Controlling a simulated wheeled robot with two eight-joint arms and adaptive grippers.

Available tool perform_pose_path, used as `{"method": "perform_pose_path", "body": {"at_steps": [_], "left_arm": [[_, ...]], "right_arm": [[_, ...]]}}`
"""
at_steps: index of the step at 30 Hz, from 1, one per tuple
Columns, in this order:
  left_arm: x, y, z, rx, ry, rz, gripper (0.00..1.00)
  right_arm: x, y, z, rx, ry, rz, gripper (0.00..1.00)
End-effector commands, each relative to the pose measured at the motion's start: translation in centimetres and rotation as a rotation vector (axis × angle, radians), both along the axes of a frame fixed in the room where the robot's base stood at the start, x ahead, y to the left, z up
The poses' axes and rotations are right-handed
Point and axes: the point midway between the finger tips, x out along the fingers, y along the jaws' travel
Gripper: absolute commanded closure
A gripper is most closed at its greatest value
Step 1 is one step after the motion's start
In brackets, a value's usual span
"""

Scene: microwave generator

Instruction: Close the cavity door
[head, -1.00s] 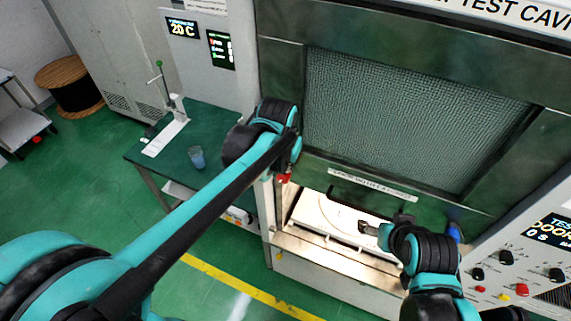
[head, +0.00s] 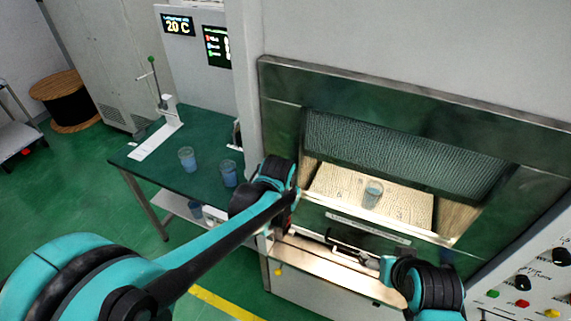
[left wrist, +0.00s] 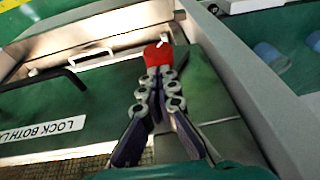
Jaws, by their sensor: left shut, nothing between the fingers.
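The cavity door (head: 290,150) is a dark green frame with a mesh window (head: 400,150). It is low in front of the cavity, and its lower edge is near the metal sill (head: 340,268). Its lower part, with a latch label, also shows in the left wrist view (left wrist: 110,105). My left gripper (left wrist: 160,72) is shut and empty at the door's left edge, by a red knob (left wrist: 158,54); whether they touch is unclear. My right gripper (head: 368,260) is at the door's bottom, by a dark handle bar (head: 350,238). Its fingers are too small to judge.
Through the window a beaker (head: 373,194) stands in the lit cavity. A green side table (head: 150,172) at left holds two beakers and a white stand (head: 160,135). A control panel (head: 530,270) with knobs is at right. Open floor lies at left.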

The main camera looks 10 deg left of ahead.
Motion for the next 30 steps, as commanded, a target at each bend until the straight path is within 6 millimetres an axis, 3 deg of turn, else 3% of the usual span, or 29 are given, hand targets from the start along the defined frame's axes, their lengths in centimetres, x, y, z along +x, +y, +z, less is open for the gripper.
{"method": "perform_pose_path", "body": {"at_steps": [1,3,9,15,21,30], "left_arm": [[0.0,0.0,-3.1,-0.001,0.001,0.0,1.0],[0.0,0.0,-5.6,-0.001,0.001,0.0,1.0],[0.0,0.0,-12.5,-0.001,0.0,0.0,1.0],[0.0,0.0,-18.1,-0.001,0.0,0.0,1.0],[0.0,0.0,-21.7,0.0,0.0,0.0,1.0],[0.0,0.0,-23.6,0.0,0.0,0.0,1.0]], "right_arm": [[0.0,0.0,-2.6,0.0,0.0,0.0,0.23],[0.0,0.0,-4.5,0.0,0.0,0.0,0.23],[0.0,0.0,-9.6,0.0,0.0,0.0,0.23],[0.0,0.0,-13.7,0.0,0.0,0.0,0.23],[0.0,0.0,-16.3,0.0,0.0,0.0,0.23],[0.0,0.0,-17.6,0.0,0.0,0.0,0.23]]}}
